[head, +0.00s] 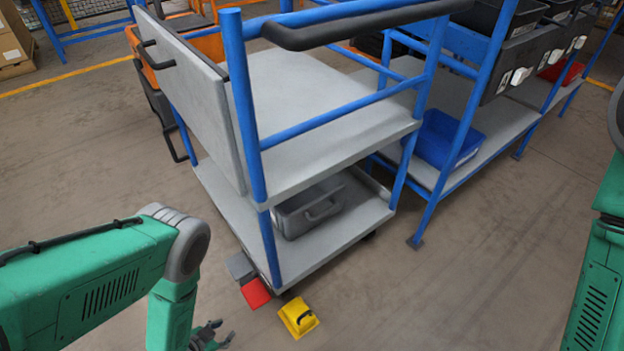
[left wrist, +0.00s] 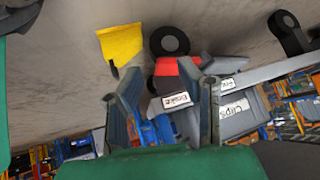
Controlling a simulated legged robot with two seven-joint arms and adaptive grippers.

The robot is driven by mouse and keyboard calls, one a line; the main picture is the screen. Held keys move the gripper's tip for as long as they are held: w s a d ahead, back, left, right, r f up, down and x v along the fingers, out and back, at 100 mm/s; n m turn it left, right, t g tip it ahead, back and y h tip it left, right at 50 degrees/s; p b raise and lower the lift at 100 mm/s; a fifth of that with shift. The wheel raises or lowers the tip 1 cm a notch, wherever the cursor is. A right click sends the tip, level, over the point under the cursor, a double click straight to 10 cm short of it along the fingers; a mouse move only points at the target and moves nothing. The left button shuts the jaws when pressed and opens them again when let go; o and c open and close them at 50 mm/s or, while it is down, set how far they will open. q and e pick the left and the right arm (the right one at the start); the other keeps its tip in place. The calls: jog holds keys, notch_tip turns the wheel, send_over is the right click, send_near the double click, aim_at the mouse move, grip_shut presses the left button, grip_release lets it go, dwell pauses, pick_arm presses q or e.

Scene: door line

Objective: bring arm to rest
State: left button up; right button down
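My left arm (head: 95,275) is green with a grey elbow. It comes in from the left and bends down at the elbow. My left gripper (head: 222,331) hangs low near the bottom edge of the head view, with its fingers apart. In the left wrist view the two fingers of the left gripper (left wrist: 160,70) stand apart with nothing held between them. My right arm (head: 597,270) shows only in part at the right edge, and its gripper is out of view.
A blue-framed cart (head: 320,150) with grey shelves stands ahead. A dark grey bin (head: 310,207) sits on its lower shelf. Red (head: 255,293) and yellow (head: 298,317) pedals are near the floor at its front. A rack with a blue bin (head: 445,138) stands behind right. Floor (head: 470,290) at right is clear.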

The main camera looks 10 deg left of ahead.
pick_arm(q)
jog(key=s+d+r+n+g+p, duration=0.1)
jog(key=s+r+g+p, duration=0.1)
jog(key=r, duration=1)
jog(key=s+d+r+n+g+y+p, duration=0.1)
jog(key=s+r+p, duration=0.4)
jog(key=r, duration=0.8)
jog(key=s+d+r+n+g+y+p, duration=0.1)
jog(key=r+p, duration=0.5)
jog(key=r, duration=0.6)
jog(key=s+n+g, duration=0.1)
jog(key=s+g, duration=0.1)
jog(key=g, duration=0.1)
jog(key=shift+s+r+n+g+p, duration=0.25)
jog(key=shift+s+n+g+p, duration=0.05)
jog(key=shift+s+n+p, duration=0.1)
